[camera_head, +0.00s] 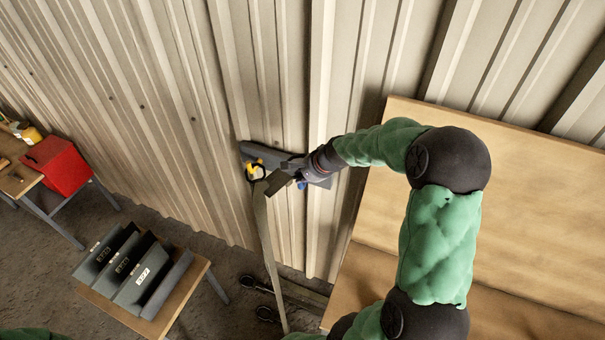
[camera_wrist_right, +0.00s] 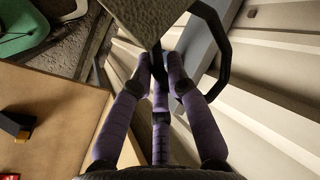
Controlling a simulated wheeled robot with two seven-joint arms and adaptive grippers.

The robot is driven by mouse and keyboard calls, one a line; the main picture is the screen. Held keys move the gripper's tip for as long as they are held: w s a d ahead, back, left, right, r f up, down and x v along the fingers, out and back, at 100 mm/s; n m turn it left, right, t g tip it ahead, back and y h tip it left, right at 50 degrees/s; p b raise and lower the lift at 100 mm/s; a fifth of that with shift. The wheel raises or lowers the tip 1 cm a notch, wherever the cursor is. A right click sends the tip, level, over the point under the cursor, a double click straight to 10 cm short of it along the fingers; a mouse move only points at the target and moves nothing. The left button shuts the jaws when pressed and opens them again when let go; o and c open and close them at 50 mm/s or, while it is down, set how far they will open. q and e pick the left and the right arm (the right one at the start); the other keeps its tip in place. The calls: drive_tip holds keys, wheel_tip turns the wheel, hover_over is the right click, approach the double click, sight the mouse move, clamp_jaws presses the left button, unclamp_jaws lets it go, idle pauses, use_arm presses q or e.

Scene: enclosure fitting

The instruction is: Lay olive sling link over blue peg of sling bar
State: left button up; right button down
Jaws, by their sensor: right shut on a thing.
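The dark grey sling bar (camera_head: 258,152) is fixed on the ribbed wall. Its yellow peg (camera_head: 251,168) is left, with a black ring round it. Its blue peg (camera_head: 302,186) shows just below my right gripper (camera_head: 280,178). That gripper is shut on the olive sling link, whose flat olive-grey part (camera_head: 277,184) shows at the fingertips. In the wrist view the fingers (camera_wrist_right: 160,62) meet below this flat part (camera_wrist_right: 150,22), and a black loop (camera_wrist_right: 226,52) passes in front of the bar (camera_wrist_right: 198,38). I cannot tell whether it touches the blue peg. My left gripper is out of view.
An olive strap (camera_head: 265,235) hangs from near the yellow peg to the floor. More black-ended straps (camera_head: 265,313) lie on the floor. A wooden bench (camera_head: 525,215) stands right. A small table with grey binders (camera_head: 143,283) and a red box (camera_head: 62,164) are left.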

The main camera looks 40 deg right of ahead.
wheel_tip(320, 180, down, 9)
drive_tip(key=b, duration=0.8)
idle(0.5)
drive_tip(key=shift+w+r, duration=0.1)
drive_tip(key=c, duration=1.1)
unclamp_jaws()
drive_tip(key=shift+c, duration=0.2)
drive_tip(key=shift+r, duration=0.1)
drive_tip(key=v, duration=1.2)
